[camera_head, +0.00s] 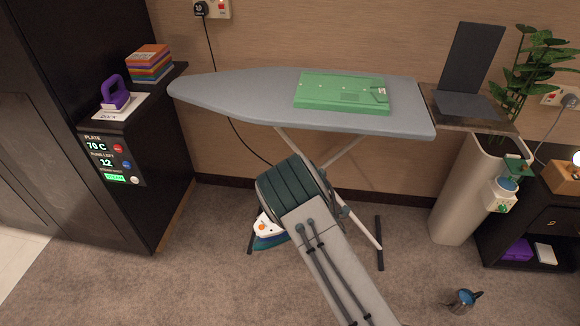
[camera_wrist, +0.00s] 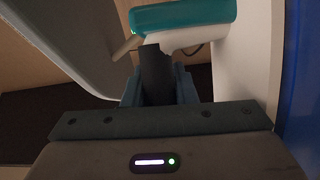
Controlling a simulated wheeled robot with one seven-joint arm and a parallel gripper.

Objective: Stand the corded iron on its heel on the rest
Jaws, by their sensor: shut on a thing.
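The corded iron (camera_head: 268,232), white with a teal sole and an orange spot, hangs low below the ironing board, partly behind my arm. In the wrist view, my gripper (camera_wrist: 158,88) is shut on a dark part of it, seemingly the handle, with the white body (camera_wrist: 182,40) and teal part (camera_wrist: 185,15) beyond. In the head view my arm hides the fingers. A black cord (camera_head: 233,130) runs from the wall plug down behind the board towards the iron. A dark stand (camera_head: 473,58) with an upright plate and flat base, possibly the rest, is right of the board.
The ironing board (camera_head: 230,88) carries a green panel (camera_head: 343,92). A plant (camera_head: 535,75), tall bin (camera_head: 468,185) and dark shelf (camera_head: 545,215) crowd the right. A small jug (camera_head: 463,301) is on the carpet.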

